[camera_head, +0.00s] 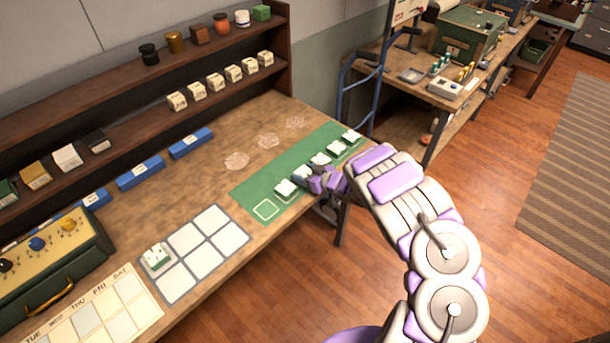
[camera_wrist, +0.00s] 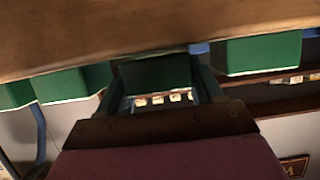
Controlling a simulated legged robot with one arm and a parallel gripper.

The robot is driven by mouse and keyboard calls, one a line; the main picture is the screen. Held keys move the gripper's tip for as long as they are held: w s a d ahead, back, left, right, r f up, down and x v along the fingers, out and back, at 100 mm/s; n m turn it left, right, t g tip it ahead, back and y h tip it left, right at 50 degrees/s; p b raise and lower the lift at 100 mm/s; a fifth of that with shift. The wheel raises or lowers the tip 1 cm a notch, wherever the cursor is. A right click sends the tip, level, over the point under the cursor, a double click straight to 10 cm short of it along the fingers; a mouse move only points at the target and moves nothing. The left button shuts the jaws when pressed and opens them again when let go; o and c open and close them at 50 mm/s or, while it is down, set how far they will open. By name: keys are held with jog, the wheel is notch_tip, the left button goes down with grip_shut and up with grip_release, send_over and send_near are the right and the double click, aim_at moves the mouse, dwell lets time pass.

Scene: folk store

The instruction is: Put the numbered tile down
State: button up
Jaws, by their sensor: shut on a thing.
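In the wrist view, my gripper (camera_wrist: 157,92) is shut on a green tile (camera_wrist: 155,73). The held tile is mostly hidden by my gripper in the head view, and its number does not show. Another tile (camera_head: 285,188) stands just left of my gripper, and more tiles (camera_head: 320,159) stand beyond it. I cannot tell whether the held tile touches the mat. A lone tile (camera_head: 156,257) sits on the white grid.
The white grid board (camera_head: 207,256) has several bare cells. Shelves (camera_head: 130,97) with small boxes line the back. A blue hand truck (camera_head: 368,80) stands past the table's far end.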

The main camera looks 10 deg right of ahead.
jog(key=shift+f, duration=0.1)
jog(key=shift+f, duration=0.15)
jog(key=o, duration=1.2)
jog(key=shift+c, duration=0.2)
